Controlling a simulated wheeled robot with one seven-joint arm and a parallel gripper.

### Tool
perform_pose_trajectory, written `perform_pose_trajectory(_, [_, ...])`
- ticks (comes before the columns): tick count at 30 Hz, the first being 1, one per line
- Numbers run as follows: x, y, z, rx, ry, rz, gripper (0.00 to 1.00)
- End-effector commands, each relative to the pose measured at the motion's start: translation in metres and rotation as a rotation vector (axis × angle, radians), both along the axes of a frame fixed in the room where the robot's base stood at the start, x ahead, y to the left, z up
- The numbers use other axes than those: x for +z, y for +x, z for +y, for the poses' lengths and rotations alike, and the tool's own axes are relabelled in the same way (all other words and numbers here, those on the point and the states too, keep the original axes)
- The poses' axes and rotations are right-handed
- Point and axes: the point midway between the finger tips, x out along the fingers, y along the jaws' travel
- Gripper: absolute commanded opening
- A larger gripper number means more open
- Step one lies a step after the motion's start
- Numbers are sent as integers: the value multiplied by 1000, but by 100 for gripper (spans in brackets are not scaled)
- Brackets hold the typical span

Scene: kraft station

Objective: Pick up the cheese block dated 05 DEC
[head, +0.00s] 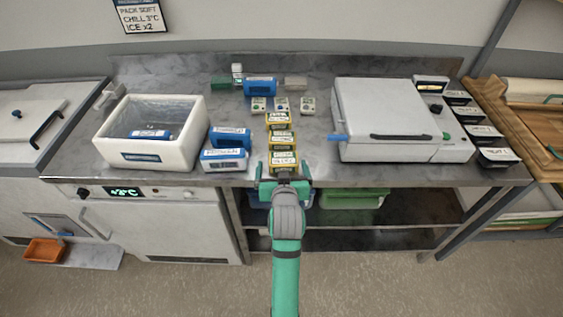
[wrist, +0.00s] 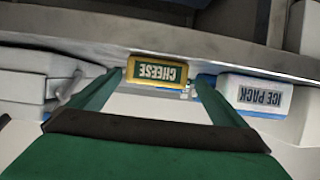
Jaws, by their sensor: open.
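Several yellow cheese blocks with pale labels stand in a column on the steel bench in the head view; the front one (head: 284,161) is closest to my gripper (head: 284,184). Their dates are too small to read. In the wrist view one yellow block (wrist: 158,71) with a green CHEESE label, seen upside down, lies ahead between my fingertips (wrist: 155,80). My gripper is open and empty, at the bench's front edge, short of the block. I cannot tell which block bears 05 DEC.
Blue-and-white ice packs (head: 224,159) stand just left of the cheese; one shows beside the right finger in the wrist view (wrist: 256,95). A white foam box (head: 186,152) is farther left. A grey lidded machine (head: 372,105) stands right. The bench between cheese and machine is clear.

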Motion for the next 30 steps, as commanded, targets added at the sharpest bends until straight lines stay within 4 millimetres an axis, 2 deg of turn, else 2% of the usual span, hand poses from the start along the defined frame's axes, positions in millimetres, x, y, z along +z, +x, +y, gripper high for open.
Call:
perform_pose_trajectory(3, [-7,17,-3,-4,1,0,96])
perform_pose_trajectory(9, [-15,37,2,2,0,-1,96])
perform_pose_trajectory(17, [-16,40,4,5,0,-2,96])
perform_pose_trajectory(18, [-16,40,4,5,0,-2,94])
perform_pose_trajectory(19, [-17,40,4,5,0,-1,87])
perform_pose_trajectory(24, [-16,40,3,3,0,-1,46])
perform_pose_trajectory(30, [-16,40,1,0,0,-3,45])
